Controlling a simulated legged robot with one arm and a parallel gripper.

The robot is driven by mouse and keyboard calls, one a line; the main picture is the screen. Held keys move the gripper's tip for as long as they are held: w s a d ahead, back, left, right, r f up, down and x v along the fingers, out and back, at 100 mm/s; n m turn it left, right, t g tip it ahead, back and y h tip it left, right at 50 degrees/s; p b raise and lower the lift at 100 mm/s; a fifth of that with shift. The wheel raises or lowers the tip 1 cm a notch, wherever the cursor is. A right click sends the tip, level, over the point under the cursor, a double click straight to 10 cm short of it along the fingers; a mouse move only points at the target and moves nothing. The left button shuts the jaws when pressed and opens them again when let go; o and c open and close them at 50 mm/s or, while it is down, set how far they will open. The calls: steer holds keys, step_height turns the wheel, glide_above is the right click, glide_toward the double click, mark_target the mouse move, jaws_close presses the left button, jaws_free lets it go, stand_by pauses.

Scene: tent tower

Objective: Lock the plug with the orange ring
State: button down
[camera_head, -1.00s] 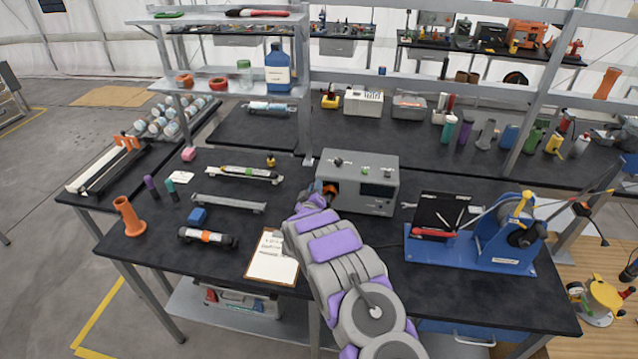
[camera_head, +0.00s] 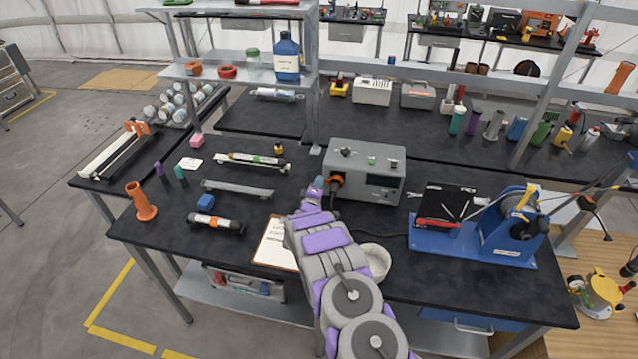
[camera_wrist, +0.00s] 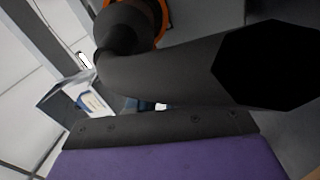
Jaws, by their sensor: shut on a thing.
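The grey box (camera_head: 364,172) stands on the black bench, with a dark screen and knobs. A black plug (camera_head: 338,183) sits at its left front, with the orange ring (camera_head: 334,178) around its base. In the wrist view the ring (camera_wrist: 160,14) shows partly at the top edge. The plug's dark bent body (camera_wrist: 130,45) crosses that view. My gripper (camera_head: 319,186) is at the plug's left side, shut on the plug. One purple jaw with a dark pad (camera_wrist: 160,128) shows below the plug; the exact contact is hidden. I cannot tell how the ring is turned.
A clipboard (camera_head: 270,246) lies left of my arm, and a pale round item (camera_head: 374,262) lies to its right. A blue reel stand (camera_head: 475,245) is at the right. An orange tube (camera_head: 140,203) stands at the left. Shelf posts rise behind the box.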

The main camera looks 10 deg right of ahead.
steer(key=shift+s+a+f, duration=0.1)
steer(key=shift+f, duration=0.25)
steer(key=c, duration=1.1)
jaws_free()
steer(key=shift+a, duration=0.1)
steer(key=shift+r, duration=0.1)
steer(key=shift+s, duration=0.2)
steer(key=v, duration=1.6)
steer(key=shift+s+a, duration=0.35)
